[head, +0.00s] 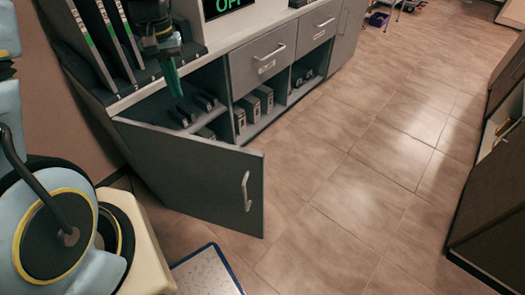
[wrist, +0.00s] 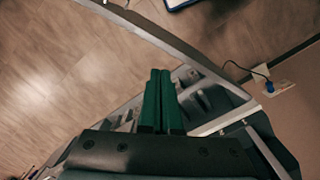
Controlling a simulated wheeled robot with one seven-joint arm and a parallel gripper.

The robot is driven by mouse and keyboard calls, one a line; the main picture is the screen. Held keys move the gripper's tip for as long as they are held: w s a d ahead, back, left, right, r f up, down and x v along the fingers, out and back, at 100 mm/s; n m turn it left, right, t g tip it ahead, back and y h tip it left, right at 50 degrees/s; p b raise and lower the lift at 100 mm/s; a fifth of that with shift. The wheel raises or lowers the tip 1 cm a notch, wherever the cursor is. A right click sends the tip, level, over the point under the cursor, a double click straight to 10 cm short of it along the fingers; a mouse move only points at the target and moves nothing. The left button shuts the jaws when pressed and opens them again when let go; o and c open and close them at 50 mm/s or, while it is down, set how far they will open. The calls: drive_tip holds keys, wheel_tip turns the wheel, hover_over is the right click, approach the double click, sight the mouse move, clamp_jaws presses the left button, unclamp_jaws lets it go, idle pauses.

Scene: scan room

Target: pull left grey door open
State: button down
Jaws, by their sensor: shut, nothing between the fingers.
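The left grey door (head: 190,175) stands swung wide open from the low cabinet, its outer face with the silver bar handle (head: 246,190) towards the head camera. Its top edge (wrist: 180,49) crosses the wrist view as a grey band. My gripper (head: 176,92) has green fingers, pressed together and empty, pointing down above the open compartment behind the door. The fingers also show in the wrist view (wrist: 160,75), on the cabinet side of the door. They are apart from the handle. Whether they touch the door's inner side I cannot tell.
Dark box-like items (head: 205,100) stand inside the opened compartment. Grey drawers (head: 263,60) and open shelves (head: 255,105) continue to the right. A blue-edged white panel (head: 208,272) lies low in front. The tiled floor (head: 350,190) to the right is clear.

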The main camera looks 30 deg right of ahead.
sight(263, 153)
drive_tip(key=s+d+f+m+y, duration=0.1)
drive_tip(key=s+d+f+m, duration=0.1)
drive_tip(key=s+d+f, duration=0.3)
drive_tip(key=s+d+f+m, duration=0.1)
drive_tip(key=s+d, duration=0.2)
drive_tip(key=d, duration=0.5)
drive_tip(key=s+d+f+m+y, duration=0.1)
drive_tip(key=s+d+f+m, duration=0.1)
drive_tip(key=s+d+f, duration=0.3)
drive_tip(key=shift+g, duration=0.4)
drive_tip(key=shift+s+a+f+p, duration=0.5)
drive_tip(key=shift+a+f, duration=0.1)
drive_tip(key=shift+f, duration=0.75)
drive_tip(key=shift+s+a+f+p, duration=0.45)
drive_tip(key=shift+a+f, duration=0.2)
drive_tip(key=shift+f, duration=0.65)
drive_tip(key=shift+s+a+f+p, duration=0.5)
drive_tip(key=shift+a+f, duration=0.1)
drive_tip(key=shift+f, duration=0.75)
